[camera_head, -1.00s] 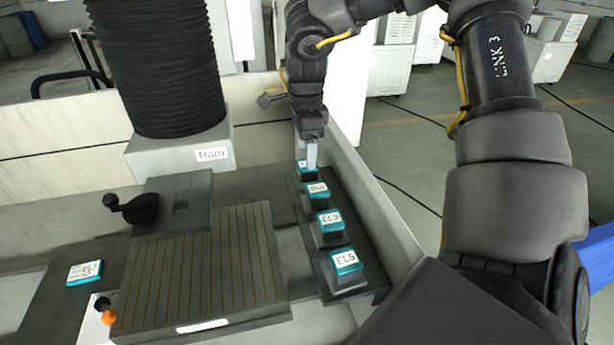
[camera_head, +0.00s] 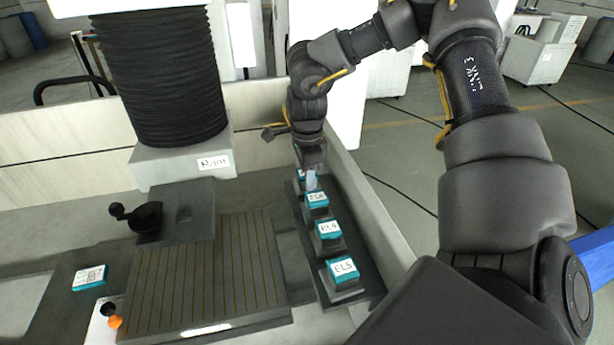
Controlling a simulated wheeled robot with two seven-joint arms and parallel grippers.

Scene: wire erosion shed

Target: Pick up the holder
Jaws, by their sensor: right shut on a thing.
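Several dark holders with teal tops and white labels stand in a row on a dark rack (camera_head: 370,290). The nearest is marked EL5 (camera_head: 342,270), the one behind it EL4 (camera_head: 328,231), then another holder (camera_head: 316,200). The farthest holder (camera_head: 299,175) shows only a sliver of teal beside my right gripper (camera_head: 311,183). My right gripper points down and is shut on this farthest holder, hiding most of it. I cannot tell whether that holder is clear of the rack. My left gripper is not in view.
A slotted plate (camera_head: 205,275) lies left of the rack. Behind it stands a black bellows column (camera_head: 160,80) on a block marked Ram. A teal-edged labelled piece (camera_head: 89,277) lies at the left. A pale tank wall (camera_head: 375,215) runs along the rack's right.

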